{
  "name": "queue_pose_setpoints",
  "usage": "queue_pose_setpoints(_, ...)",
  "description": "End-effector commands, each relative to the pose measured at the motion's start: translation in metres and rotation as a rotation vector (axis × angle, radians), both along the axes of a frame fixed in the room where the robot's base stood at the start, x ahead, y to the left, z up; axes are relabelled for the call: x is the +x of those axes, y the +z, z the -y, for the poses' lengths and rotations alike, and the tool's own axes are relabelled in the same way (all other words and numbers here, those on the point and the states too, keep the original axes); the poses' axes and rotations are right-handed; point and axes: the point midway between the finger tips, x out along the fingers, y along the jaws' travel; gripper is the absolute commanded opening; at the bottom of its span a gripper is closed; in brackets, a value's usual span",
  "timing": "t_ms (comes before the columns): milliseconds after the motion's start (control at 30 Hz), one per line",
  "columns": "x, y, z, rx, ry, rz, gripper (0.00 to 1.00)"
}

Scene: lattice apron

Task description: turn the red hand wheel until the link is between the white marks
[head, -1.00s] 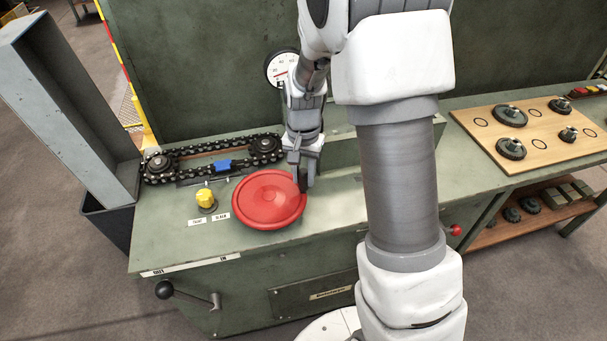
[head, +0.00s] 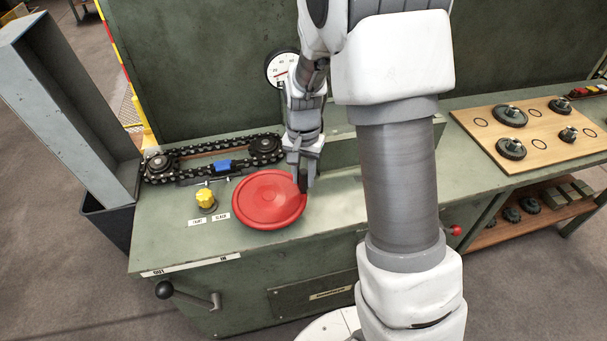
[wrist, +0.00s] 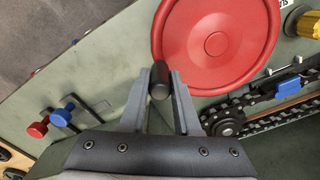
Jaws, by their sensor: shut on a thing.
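The red hand wheel (head: 268,200) lies on the green bench top; it also shows in the wrist view (wrist: 216,40). My gripper (head: 303,184) is at the wheel's right edge in the head view. In the wrist view its fingers (wrist: 161,84) are shut on the wheel's black handle (wrist: 159,82). The chain (head: 212,158) runs around two sprockets behind and left of the wheel. A blue link (head: 223,166) sits on its near run, close to small white marks, and shows in the wrist view (wrist: 288,86). I cannot tell whether it lies between the marks.
A yellow knob (head: 206,199) stands left of the wheel, beside small labels. A gauge (head: 281,68) is on the back panel. A wooden board with sprockets (head: 540,150) lies at right. Red (wrist: 38,129) and blue (wrist: 62,117) knobs show in the wrist view.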

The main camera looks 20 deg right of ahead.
Motion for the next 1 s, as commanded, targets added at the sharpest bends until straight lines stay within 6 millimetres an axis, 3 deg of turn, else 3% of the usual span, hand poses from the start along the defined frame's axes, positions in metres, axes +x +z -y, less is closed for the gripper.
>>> queue_pose_setpoints(367, -0.017, 0.002, -0.004, 0.0, -0.194, 0.0, 0.0)
queue_pose_setpoints(1000, -0.059, 0.005, -0.033, -0.002, -0.797, -0.001, 0.0)
